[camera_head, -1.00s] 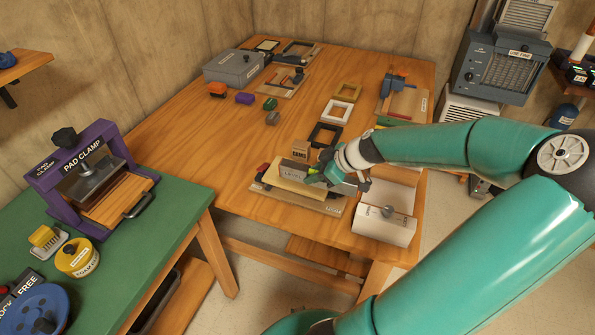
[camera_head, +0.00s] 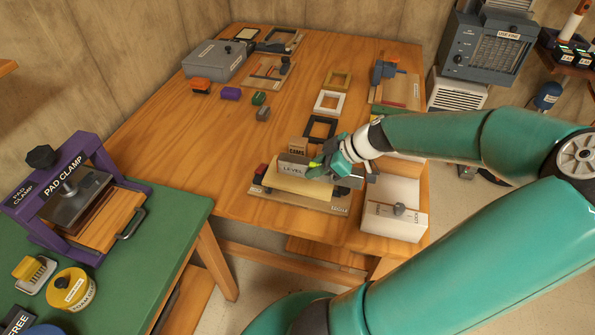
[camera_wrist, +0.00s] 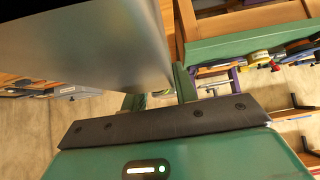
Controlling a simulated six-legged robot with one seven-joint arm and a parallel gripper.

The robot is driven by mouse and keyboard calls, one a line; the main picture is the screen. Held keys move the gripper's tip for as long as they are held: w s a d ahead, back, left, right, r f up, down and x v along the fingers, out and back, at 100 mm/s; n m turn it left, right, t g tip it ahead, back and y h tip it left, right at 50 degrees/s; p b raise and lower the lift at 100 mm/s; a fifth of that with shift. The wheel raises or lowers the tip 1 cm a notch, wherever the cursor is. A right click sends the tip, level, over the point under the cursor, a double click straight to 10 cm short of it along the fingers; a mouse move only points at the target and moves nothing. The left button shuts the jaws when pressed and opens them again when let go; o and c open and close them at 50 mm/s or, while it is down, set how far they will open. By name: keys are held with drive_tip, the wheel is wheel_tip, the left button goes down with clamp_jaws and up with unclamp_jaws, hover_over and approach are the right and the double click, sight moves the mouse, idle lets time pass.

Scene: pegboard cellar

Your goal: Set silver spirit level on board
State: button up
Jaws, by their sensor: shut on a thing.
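The silver spirit level (camera_head: 293,168), marked LEVEL, is in my gripper (camera_head: 318,169) over the wooden table. In the wrist view the level (camera_wrist: 85,40) is a large grey block filling the upper left, beside my green fingers (camera_wrist: 160,98). My gripper is shut on the level's right end. A pale yellow board (camera_head: 302,188) lies just below and in front of the level, on a wooden base. I cannot tell whether the level touches the board.
A brown GUMS block (camera_head: 298,146) stands close behind the level. A black frame (camera_head: 320,129) lies farther back, and a white LOCK box (camera_head: 395,215) stands to the right. A purple pad clamp (camera_head: 75,185) stands on the green table at left. The wooden table's left middle is clear.

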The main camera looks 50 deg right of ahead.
drive_tip(key=w+d+f, duration=0.2)
drive_tip(key=w+f, duration=0.1)
drive_tip(key=w+d+f, duration=0.1)
drive_tip(key=w+f, duration=0.2)
drive_tip(key=w, duration=0.1)
drive_tip(key=w+d+f, duration=0.2)
drive_tip(key=w+f, duration=0.1)
drive_tip(key=w, duration=0.1)
drive_tip(key=shift+w+d, duration=0.25)
drive_tip(key=shift+d, duration=0.05)
drive_tip(key=shift+w+d+f, duration=0.15)
drive_tip(key=shift+w+f, duration=0.2)
drive_tip(key=shift+f, duration=1.6)
drive_tip(key=shift+f, duration=0.4)
drive_tip(key=o, duration=1.1)
